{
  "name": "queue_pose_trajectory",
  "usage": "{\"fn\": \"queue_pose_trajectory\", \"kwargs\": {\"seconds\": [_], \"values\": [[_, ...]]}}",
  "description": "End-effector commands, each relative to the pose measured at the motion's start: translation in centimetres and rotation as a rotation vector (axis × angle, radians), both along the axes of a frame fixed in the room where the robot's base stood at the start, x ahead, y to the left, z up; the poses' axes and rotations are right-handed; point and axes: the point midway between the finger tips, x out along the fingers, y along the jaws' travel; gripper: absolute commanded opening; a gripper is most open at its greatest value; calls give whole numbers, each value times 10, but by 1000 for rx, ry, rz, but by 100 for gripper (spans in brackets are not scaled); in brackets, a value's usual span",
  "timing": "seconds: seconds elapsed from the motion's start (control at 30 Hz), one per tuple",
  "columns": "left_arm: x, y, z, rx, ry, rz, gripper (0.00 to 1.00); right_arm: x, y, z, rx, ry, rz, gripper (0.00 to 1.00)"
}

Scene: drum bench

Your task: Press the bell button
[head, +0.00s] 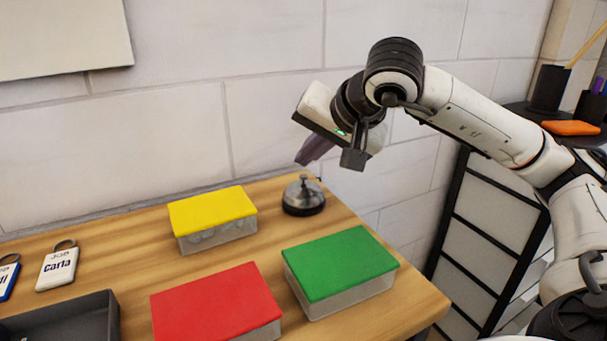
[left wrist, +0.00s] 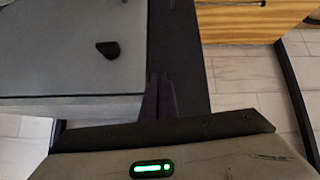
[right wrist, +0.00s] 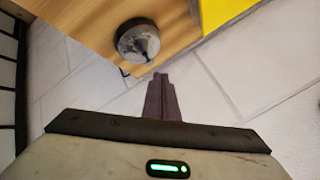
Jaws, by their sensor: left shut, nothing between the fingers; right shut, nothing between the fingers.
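A silver call bell (head: 303,195) with a dark base and a button on top stands on the wooden table (head: 130,238) near its back edge, right of the yellow-lidded box. My right gripper (head: 303,161) is shut and empty, above and slightly behind the bell, apart from it. In the right wrist view the bell (right wrist: 138,41) lies just beyond the shut fingertips (right wrist: 160,77), a little to their left. My left gripper (left wrist: 160,77) shows only in the left wrist view, shut and empty, away from the bell.
Boxes with yellow (head: 213,209), green (head: 340,263) and red (head: 216,305) lids stand on the table. Key tags (head: 57,268) and a dark tray (head: 75,320) are at the left. The wall is close behind the bell. A dark-framed cabinet (head: 490,235) stands right of the table.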

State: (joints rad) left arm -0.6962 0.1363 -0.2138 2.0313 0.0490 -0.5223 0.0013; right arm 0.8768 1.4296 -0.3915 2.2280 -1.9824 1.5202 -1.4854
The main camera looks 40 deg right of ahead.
Motion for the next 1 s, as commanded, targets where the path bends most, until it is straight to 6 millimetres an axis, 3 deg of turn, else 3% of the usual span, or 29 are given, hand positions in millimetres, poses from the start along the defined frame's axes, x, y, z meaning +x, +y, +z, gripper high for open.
{"fn": "queue_pose_trajectory", "kwargs": {"seconds": [1.0], "values": [[0, 0, -8, -1, -1, -1, 0, 0, 0, -10, 0, 0, 0, 0]]}}
